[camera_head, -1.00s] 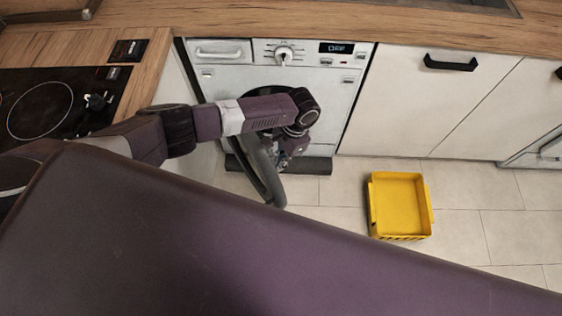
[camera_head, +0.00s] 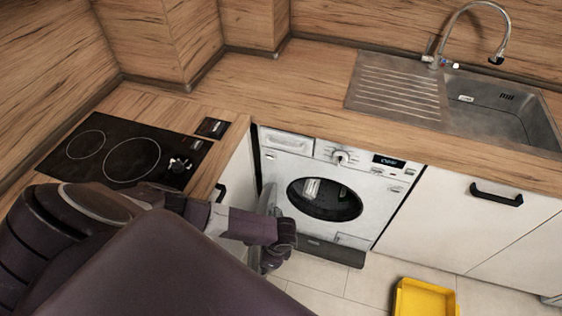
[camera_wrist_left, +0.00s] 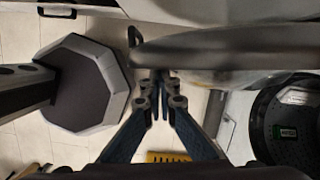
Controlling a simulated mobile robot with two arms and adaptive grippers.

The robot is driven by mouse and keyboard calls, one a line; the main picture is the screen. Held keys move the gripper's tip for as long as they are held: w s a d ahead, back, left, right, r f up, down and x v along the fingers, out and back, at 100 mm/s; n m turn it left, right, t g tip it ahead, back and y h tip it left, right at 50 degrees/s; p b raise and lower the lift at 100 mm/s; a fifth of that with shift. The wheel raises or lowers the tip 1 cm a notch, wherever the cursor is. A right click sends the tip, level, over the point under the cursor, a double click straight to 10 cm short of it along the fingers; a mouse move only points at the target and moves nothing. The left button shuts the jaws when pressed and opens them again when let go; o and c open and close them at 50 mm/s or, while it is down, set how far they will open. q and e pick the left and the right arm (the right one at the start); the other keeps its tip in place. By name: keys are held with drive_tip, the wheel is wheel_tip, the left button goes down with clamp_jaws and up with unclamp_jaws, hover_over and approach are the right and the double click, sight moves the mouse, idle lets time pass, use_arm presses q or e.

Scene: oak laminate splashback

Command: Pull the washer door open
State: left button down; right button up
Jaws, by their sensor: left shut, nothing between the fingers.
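The white washer (camera_head: 370,181) stands under the counter, its round dark drum opening (camera_head: 325,199) uncovered. Its grey-rimmed door (camera_head: 271,207) stands swung out at the left of the opening, seen nearly edge-on and partly behind my left arm. In the left wrist view the door (camera_wrist_left: 215,45) spans the upper middle, close to my left gripper (camera_wrist_left: 161,82). That gripper is shut and empty, with its fingertips near the door's edge; I cannot tell whether they touch. In the head view the fingertips are hidden. My right gripper is not in view.
A yellow crate (camera_head: 425,298) lies on the floor at the lower right. A black hob (camera_head: 122,157) sits in the counter at left, a steel sink (camera_head: 490,105) at right. A white cabinet with a black handle (camera_head: 497,195) adjoins the washer. Floor before the washer is clear.

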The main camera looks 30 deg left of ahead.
use_arm(q)
drive_tip(key=shift+s+a+m+p, duration=0.25)
drive_tip(key=shift+s+a, duration=0.15)
drive_tip(key=shift+a, duration=0.35)
drive_tip(key=shift+s+a+m+p, duration=0.1)
drive_tip(key=shift+s+a+m, duration=0.2)
drive_tip(key=shift+a, duration=0.4)
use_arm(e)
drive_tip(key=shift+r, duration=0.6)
